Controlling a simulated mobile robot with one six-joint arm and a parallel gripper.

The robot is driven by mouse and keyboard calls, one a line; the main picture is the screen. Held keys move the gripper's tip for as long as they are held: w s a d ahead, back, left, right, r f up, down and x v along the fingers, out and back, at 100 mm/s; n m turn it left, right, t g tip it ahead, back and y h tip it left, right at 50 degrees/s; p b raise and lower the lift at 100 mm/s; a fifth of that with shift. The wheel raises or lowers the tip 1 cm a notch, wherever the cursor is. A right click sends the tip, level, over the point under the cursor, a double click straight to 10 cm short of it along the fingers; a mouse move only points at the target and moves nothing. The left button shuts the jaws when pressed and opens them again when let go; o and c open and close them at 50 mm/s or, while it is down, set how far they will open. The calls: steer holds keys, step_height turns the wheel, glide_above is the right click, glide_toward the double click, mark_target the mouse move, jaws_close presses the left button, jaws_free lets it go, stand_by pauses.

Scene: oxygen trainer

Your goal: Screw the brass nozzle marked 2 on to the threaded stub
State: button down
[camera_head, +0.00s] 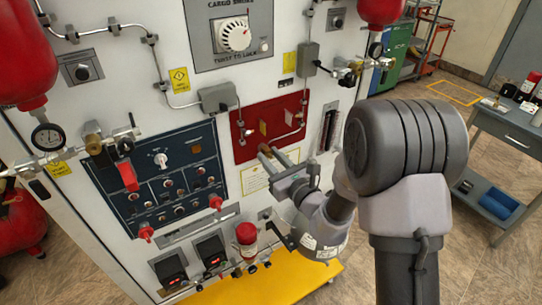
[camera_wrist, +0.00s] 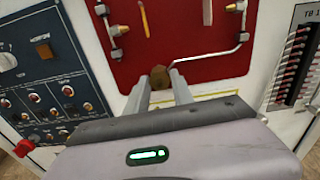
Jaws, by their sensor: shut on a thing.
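My gripper (camera_head: 270,152) reaches up to the lower part of the red panel (camera_head: 252,143) in the head view. In the wrist view its two fingers (camera_wrist: 161,84) are shut on a small brown-brass piece, the nozzle (camera_wrist: 160,77), at their tips. The nozzle lies in front of the panel's lower edge; whether it touches anything there is not clear. No number can be read on it. A thin pipe (camera_wrist: 208,59) runs down to behind the nozzle and fingers. I cannot make out the threaded stub.
Brass fittings (camera_wrist: 117,56) and more thin pipe sit on the red panel (camera_wrist: 185,35). A blue switch panel (camera_wrist: 45,80) is at left, a terminal strip (camera_wrist: 290,70) at right.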

steer(key=shift+r+m+p, duration=0.2)
steer(key=shift+m+p, duration=0.35)
steer(key=shift+m, duration=0.05)
steer(key=shift+f+m+p, duration=0.2)
steer(key=shift+m+p, duration=0.25)
steer(key=shift+m, duration=0.45)
steer(key=shift+m+p, duration=0.5)
steer(key=shift+m, duration=0.1)
steer(key=c, duration=1.1)
jaws_free()
